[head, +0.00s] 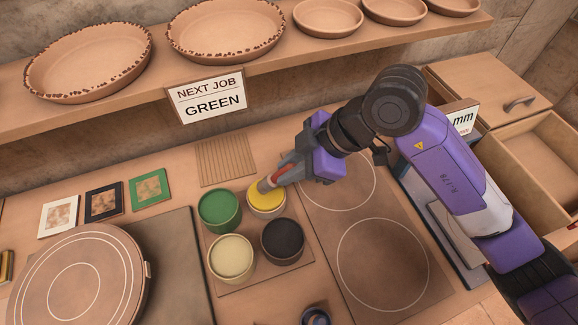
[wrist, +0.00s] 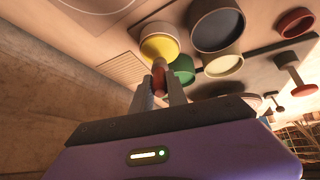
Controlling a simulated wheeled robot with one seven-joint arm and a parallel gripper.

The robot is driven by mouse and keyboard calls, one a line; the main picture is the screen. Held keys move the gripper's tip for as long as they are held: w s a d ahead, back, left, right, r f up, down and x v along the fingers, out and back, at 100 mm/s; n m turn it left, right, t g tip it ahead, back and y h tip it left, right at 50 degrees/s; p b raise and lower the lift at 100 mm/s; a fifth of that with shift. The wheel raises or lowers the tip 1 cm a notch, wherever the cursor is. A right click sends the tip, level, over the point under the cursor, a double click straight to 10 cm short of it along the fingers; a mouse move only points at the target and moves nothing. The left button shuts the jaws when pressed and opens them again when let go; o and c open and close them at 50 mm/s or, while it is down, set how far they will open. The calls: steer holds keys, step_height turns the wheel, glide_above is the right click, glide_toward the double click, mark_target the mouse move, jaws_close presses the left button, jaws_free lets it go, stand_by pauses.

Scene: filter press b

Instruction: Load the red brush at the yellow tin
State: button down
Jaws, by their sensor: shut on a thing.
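The red brush (head: 281,174) is held in my gripper (head: 288,168), slanting down and left. Its grey end reaches the yellow tin (head: 267,205), over the yellow surface near the rim; I cannot tell whether it touches the paint. In the wrist view, the two fingers (wrist: 159,92) close on the brush (wrist: 159,70), with the yellow tin (wrist: 160,42) just beyond it. The brush's far tip is hard to make out there.
The green tin (head: 219,210), cream tin (head: 231,257) and dark tin (head: 283,240) stand close by on one board. A sign (head: 206,97) on the shelf edge reads "NEXT JOB GREEN". A round disc (head: 80,285) lies left; a ribbed mat (head: 225,160) lies behind the tins.

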steer(key=shift+f+b, duration=0.35)
steer(key=shift+f, duration=0.45)
stand_by(1.9)
steer(key=shift+r, duration=0.1)
step_height(320, 180, up, 7)
steer(key=p, duration=0.6)
stand_by(0.9)
